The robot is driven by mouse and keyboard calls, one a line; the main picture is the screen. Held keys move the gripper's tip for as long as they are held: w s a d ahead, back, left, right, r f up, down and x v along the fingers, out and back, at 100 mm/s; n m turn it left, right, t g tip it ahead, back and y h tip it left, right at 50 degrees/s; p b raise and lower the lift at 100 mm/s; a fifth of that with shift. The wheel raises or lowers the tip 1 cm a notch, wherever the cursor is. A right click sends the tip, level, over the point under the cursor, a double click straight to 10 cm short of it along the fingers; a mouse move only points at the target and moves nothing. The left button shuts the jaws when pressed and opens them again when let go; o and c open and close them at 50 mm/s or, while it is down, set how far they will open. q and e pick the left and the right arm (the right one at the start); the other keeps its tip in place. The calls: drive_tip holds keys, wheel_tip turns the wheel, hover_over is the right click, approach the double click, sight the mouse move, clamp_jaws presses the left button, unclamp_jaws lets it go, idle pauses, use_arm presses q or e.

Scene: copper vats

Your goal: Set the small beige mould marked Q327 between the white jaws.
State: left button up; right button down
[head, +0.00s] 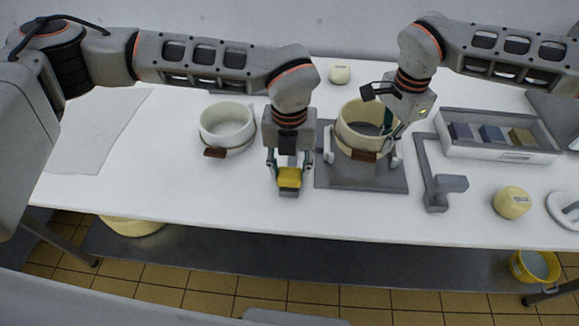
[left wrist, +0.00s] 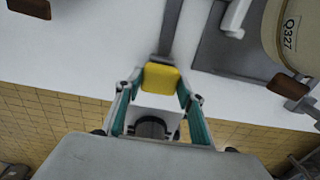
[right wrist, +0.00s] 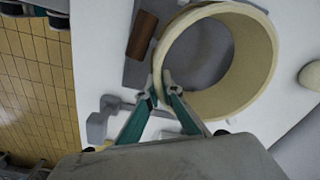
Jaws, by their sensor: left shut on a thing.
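The beige mould marked Q327 (head: 352,140) is a round open ring with a brown tab, over the grey base plate (head: 350,183) and between the white jaws (head: 328,146) (head: 396,152). Its label shows on its wall (left wrist: 289,32) in the left wrist view. I cannot tell whether both jaws touch it. My right gripper (head: 388,130) has its fingers on either side of the mould's wall (right wrist: 250,85); whether they press on it is unclear.
Another beige mould (head: 226,125) with a brown tab stands left. A tray of coloured blocks (head: 500,151), a grey L-shaped bar (head: 438,188) and a small yellowish object (head: 511,202) are at the right. Another small one (head: 339,74) stands behind. The table's front left is clear.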

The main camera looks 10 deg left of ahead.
sight(380, 156)
use_arm(q)
drive_tip(key=shift+s+f, duration=0.1)
drive_tip(key=shift+f, duration=0.15)
use_arm(e)
drive_tip(key=shift+f, duration=2.4)
drive_tip(key=c, duration=2.2)
unclamp_jaws()
drive_tip(key=shift+o, duration=0.2)
wheel_tip(380, 156, up, 12)
drive_tip(key=shift+s+r, duration=0.1)
